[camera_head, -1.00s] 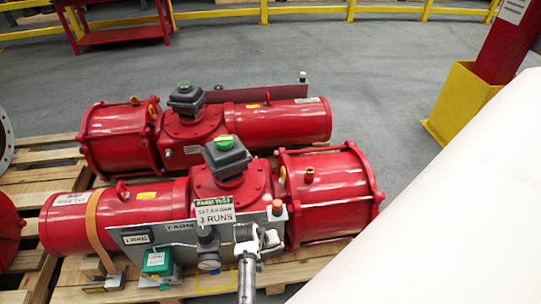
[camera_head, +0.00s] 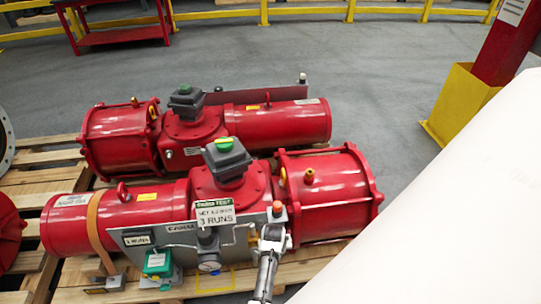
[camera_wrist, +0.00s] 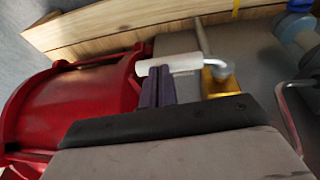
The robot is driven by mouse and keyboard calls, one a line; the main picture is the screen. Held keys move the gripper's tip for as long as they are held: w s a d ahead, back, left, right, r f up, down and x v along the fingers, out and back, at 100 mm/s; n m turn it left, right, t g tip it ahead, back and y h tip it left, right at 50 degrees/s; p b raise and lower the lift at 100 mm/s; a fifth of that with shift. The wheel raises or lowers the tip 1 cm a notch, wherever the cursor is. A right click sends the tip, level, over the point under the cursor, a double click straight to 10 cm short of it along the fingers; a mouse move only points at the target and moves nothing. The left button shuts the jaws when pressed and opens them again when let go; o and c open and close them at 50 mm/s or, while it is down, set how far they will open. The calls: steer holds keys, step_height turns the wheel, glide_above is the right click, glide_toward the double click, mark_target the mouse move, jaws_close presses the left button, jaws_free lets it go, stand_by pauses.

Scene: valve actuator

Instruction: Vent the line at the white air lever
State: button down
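The white air lever (camera_wrist: 168,65) shows in the wrist view as a white sleeve on a bent metal rod. The rod runs to a brass valve body (camera_wrist: 216,80) on the grey panel (camera_wrist: 255,60). My gripper (camera_wrist: 157,72) has its two dark fingers close together with no clear gap, and their tips meet the sleeve's near side in the picture. Whether they touch it is hard to tell. In the head view my gripper (camera_head: 273,232) is at the panel's right end and hides the lever. A bit of brass (camera_head: 252,237) shows beside it.
The panel is on the front red actuator (camera_head: 330,195), which lies on a wooden pallet (camera_head: 215,283). A gauge (camera_head: 209,262), a green box (camera_head: 157,263) and an orange-topped button (camera_head: 278,207) are close by. A second red actuator (camera_head: 280,120) lies behind.

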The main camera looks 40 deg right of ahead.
stand_by(0.4)
steer(key=v, duration=1.3)
steer(key=shift+r, duration=0.35)
